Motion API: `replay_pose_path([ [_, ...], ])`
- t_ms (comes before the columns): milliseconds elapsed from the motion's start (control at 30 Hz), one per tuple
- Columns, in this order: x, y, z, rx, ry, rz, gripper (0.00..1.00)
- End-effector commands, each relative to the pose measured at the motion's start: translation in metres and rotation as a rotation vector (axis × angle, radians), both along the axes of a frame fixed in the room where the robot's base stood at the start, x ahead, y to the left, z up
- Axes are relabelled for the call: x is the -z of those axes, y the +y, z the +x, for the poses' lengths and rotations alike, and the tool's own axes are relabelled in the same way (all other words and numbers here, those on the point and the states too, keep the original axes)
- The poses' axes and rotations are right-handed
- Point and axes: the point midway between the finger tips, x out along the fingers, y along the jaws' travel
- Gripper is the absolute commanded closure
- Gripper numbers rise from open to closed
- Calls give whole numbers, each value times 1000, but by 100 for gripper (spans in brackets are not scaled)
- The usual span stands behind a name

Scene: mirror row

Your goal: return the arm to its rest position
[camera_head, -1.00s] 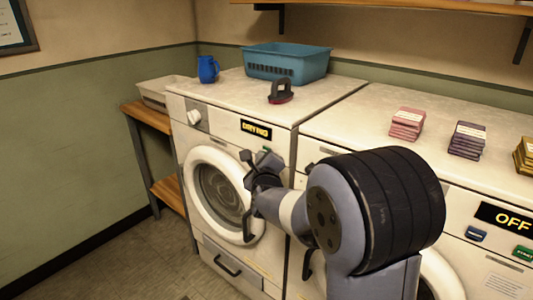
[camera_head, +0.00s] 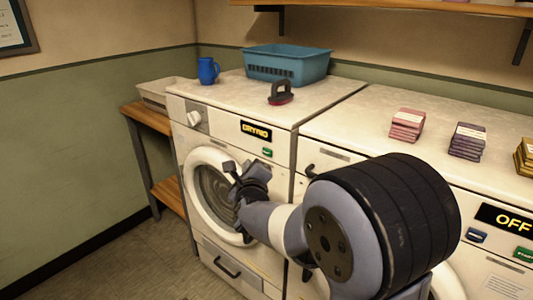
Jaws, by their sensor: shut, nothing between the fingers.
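My arm reaches in from the lower right, across the front of the machines. My gripper (camera_head: 231,170) is at the end of it, in front of the round door (camera_head: 196,174) of the left machine. It is shut and empty. The wrist and gripper hide the right part of that door. I cannot tell whether the gripper touches the door or is apart from it.
The left machine (camera_head: 268,213) has a lit display (camera_head: 256,131). A second machine, its display (camera_head: 503,217) reading OFF, stands to the right, partly behind my arm. A blue basket (camera_head: 287,66), a blue jug (camera_head: 207,71) and a brush-like item (camera_head: 280,94) stand on top. Floor at left is clear.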

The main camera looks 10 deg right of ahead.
Motion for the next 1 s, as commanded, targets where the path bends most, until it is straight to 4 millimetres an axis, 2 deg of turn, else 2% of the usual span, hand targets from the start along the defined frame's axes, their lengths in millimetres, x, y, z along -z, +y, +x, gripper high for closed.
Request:
replay_pose_path([
  [533, 0, -1, 0, 1, -1, 0, 100],
  [767, 0, -15, 12, 3, -1, 0, 100],
  [1000, -5, -13, 13, 3, 3, -2, 100],
])
